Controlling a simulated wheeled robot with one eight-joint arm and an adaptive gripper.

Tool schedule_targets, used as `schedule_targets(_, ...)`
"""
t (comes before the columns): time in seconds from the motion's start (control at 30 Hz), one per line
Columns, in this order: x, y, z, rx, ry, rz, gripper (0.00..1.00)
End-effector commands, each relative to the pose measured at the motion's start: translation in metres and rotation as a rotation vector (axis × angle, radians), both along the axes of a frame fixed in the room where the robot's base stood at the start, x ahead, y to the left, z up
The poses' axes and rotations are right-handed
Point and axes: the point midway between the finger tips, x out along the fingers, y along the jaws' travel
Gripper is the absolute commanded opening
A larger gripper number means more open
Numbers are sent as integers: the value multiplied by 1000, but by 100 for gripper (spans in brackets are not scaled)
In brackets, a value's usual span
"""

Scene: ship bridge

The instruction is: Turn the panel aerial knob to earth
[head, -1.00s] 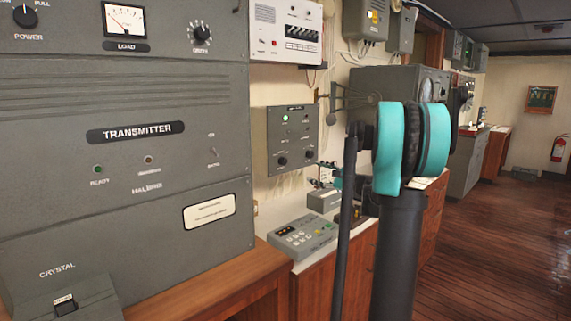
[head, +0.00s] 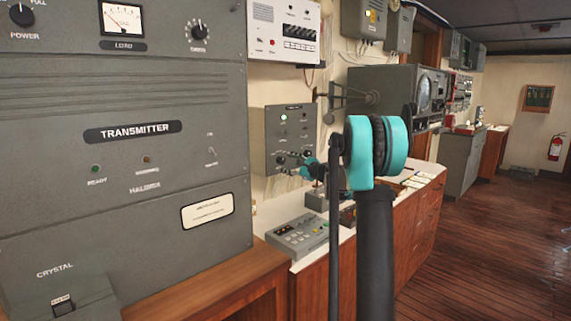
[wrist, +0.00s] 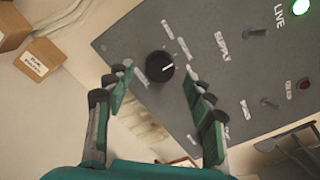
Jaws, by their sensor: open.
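The grey wall panel (head: 275,125) with a lit green lamp is in the middle of the head view. It fills the upper right of the wrist view (wrist: 215,60), appearing tilted. A round black knob (wrist: 160,67) with a white pointer mark is on it; the mark points right and slightly up in the wrist view. Small white labels surround the knob, too blurred to read. My gripper (wrist: 160,103) is open and empty, its two green-padded fingers below and either side of the knob, not visibly touching it. In the head view my teal gripper (head: 305,163) is at the panel's lower knobs, partly covering them.
A supply toggle (wrist: 257,33), another toggle (wrist: 269,103) and a red lamp (wrist: 305,85) are on the same panel. Below it, a grey keypad box (head: 300,236) stands on the counter. The large transmitter cabinet (head: 120,170) is at left.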

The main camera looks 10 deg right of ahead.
Motion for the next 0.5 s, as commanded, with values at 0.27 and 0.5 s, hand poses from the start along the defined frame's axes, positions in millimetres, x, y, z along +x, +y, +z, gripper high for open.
schedule_targets(0.27, 13, 9, 0, 0, 1, 1, 54)
schedule_targets(0.5, 13, 10, 0, 0, 0, 0, 51)
